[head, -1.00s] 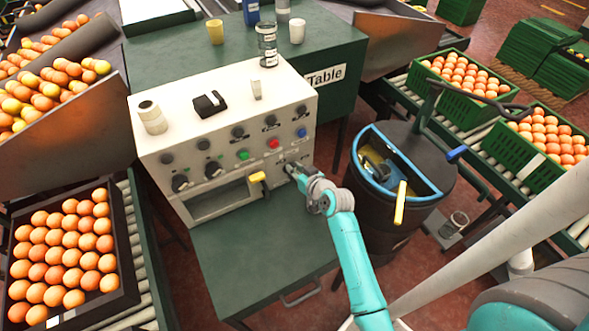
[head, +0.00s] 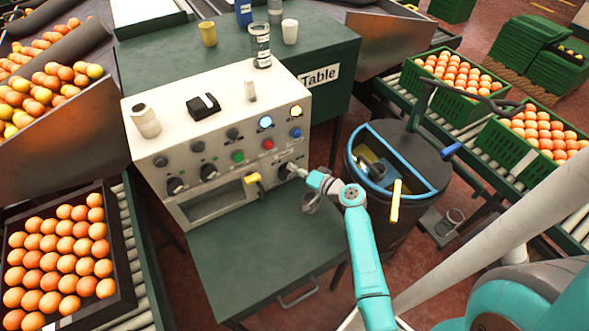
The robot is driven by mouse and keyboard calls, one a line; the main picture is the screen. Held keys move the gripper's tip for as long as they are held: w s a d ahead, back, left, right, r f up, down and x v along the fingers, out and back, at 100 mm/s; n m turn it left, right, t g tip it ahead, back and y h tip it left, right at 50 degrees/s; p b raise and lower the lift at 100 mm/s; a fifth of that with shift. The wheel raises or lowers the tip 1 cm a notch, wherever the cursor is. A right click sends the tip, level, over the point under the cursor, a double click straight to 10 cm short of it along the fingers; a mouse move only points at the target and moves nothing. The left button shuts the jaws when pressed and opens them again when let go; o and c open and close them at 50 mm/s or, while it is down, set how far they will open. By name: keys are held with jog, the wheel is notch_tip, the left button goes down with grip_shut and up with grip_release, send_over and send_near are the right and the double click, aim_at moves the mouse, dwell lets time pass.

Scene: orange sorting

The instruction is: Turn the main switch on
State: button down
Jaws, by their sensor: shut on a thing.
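The control box (head: 225,140) is white and stands on the green table, with rows of knobs, buttons and lamps on its sloped front. The main switch (head: 286,172), a rotary knob at the lower right of that front, is mostly hidden by my gripper. My gripper (head: 294,170) is shut on it, with my turquoise arm coming in from the lower right. A round lamp (head: 266,122) near the top of the panel glows white-blue. A smaller lamp (head: 296,111) to its right also looks bright.
A black bin (head: 390,215) with a blue rim stands to the right. The green tabletop (head: 260,250) before the box is clear. Crates of oranges stand on both sides.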

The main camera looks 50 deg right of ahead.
jog(key=shift+d+f+m+t, duration=0.15)
jog(key=shift+f+m+t, duration=0.15)
jog(key=shift+m, duration=0.6)
jog(key=c, duration=1.1)
grip_release()
jog(key=shift+s, duration=0.15)
jog(key=s, duration=0.4)
jog(key=s+r, duration=0.1)
jog(key=s, duration=0.2)
jog(key=s+d, duration=0.1)
jog(key=s, duration=0.3)
jog(key=shift+s+r, duration=0.25)
jog(key=shift+s, duration=0.1)
